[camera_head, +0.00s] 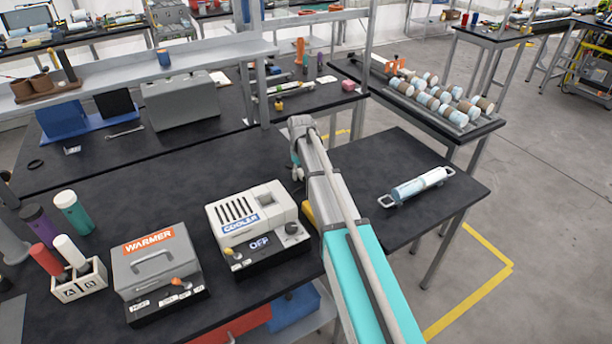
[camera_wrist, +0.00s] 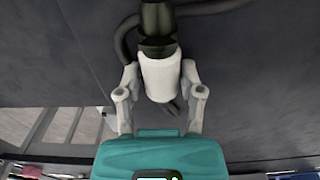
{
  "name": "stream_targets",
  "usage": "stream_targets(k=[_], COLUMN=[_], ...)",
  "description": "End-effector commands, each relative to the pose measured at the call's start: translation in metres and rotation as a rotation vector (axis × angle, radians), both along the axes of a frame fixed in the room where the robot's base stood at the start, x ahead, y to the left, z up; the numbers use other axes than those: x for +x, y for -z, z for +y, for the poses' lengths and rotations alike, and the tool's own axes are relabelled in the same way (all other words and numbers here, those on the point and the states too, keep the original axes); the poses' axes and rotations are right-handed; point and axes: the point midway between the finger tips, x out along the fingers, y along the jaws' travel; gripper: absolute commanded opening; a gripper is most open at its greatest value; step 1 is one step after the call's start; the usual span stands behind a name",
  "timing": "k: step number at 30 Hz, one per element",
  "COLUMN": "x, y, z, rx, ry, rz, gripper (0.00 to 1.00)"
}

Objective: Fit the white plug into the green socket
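In the wrist view a white plug (camera_wrist: 160,78) lies between the two fingers of my gripper (camera_wrist: 160,72). The fingers press against its two sides, so my gripper looks shut on it. A dark cord end shows at its near end. A dark green socket (camera_wrist: 157,18) lies in line with the plug's far end. They look to meet at a dark band, but I cannot tell how deep the plug sits. In the head view my gripper (camera_head: 297,172) points down over the table, right of the cooler. My arm hides most of it there, along with the plug and socket.
The cooler (camera_head: 255,222) and the warmer (camera_head: 153,262) stand to the left on the black table (camera_head: 225,170). A silver-handled tube (camera_head: 417,187) lies on the right. A dark cable (camera_wrist: 124,42) curves beside the socket. The table behind my gripper is mostly clear.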

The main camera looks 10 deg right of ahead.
Motion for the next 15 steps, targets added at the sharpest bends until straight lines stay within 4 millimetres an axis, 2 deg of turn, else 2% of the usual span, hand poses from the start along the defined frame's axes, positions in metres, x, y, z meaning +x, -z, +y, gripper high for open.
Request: stream_targets(k=[1, 6, 15], x=[-0.0003, -0.0002, -0.0002], y=[0.0001, 0.0003, -0.0028], z=[0.0001, 0.0003, 0.0003], rx=[0.0, 0.0, 0.0], ry=[0.0, 0.0, 0.0], rz=[0.0, 0.0, 0.0], gripper=[0.28, 0.0, 0.0])
